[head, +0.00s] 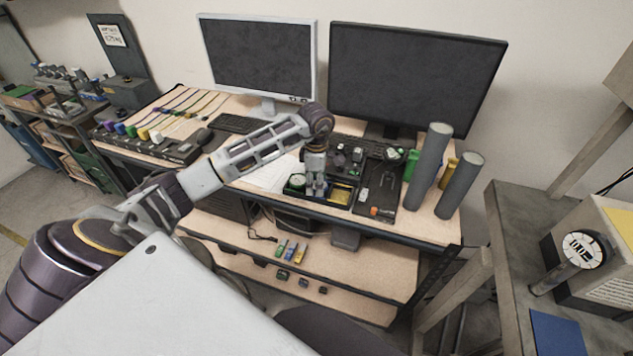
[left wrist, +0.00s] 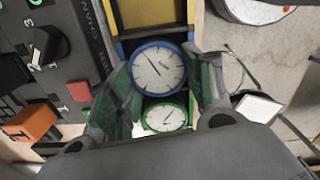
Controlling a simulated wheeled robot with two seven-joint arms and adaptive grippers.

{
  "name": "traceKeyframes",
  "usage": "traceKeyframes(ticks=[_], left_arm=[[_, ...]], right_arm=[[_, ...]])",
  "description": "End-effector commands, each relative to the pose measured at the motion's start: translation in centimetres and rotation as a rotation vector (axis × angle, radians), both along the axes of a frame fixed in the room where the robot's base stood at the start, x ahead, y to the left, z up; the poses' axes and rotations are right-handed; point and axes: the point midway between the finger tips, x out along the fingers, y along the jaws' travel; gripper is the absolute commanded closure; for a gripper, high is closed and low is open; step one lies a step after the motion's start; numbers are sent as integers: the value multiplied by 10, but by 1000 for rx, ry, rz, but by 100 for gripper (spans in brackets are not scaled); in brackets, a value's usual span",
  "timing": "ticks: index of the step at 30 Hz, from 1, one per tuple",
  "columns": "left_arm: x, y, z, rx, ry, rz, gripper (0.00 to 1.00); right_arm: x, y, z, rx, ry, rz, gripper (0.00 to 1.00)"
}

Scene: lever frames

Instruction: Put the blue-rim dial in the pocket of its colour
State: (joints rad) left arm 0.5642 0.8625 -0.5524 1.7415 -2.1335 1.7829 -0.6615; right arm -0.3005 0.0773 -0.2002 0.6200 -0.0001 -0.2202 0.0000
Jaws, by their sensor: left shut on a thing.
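The blue-rim dial (left wrist: 157,68), with a white face and black needle, is between the two fingers of my left gripper (left wrist: 165,100), which are shut on it. It is over the blue-edged middle pocket (left wrist: 191,36) of the tray; I cannot tell whether it touches the pocket floor. A green-rim dial (left wrist: 165,117) lies beside it at the tray's green end. The yellow pocket (left wrist: 150,13) on the other side looks empty. In the head view my left gripper (head: 315,188) points down into the tray and hides the blue-rim dial. My right gripper is not in view.
A dark panel with knobs and an orange block (left wrist: 30,122) is right beside the tray. Two grey cylinders (head: 430,165) stand at the desk's right. Monitors (head: 415,80) stand behind. The desk's front edge is close to the tray.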

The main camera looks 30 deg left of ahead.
Motion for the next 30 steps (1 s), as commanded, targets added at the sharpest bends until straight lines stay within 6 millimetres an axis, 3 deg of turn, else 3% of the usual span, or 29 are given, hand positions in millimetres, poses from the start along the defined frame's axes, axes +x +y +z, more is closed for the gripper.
traceKeyframes(ticks=[1, 2, 7, 23, 30], left_arm=[[0, 0, -2, 0, -1, 0, 79], [0, 0, -2, 0, 0, 0, 48], [0, 0, -1, 0, 0, 0, 27], [0, 0, 2, 0, 0, 0, 27], [1, 1, 22, 1, -3, 1, 27]], right_arm=[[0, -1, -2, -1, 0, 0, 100], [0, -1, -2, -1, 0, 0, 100], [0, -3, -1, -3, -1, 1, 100], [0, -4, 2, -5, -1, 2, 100], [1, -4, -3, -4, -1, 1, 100]])
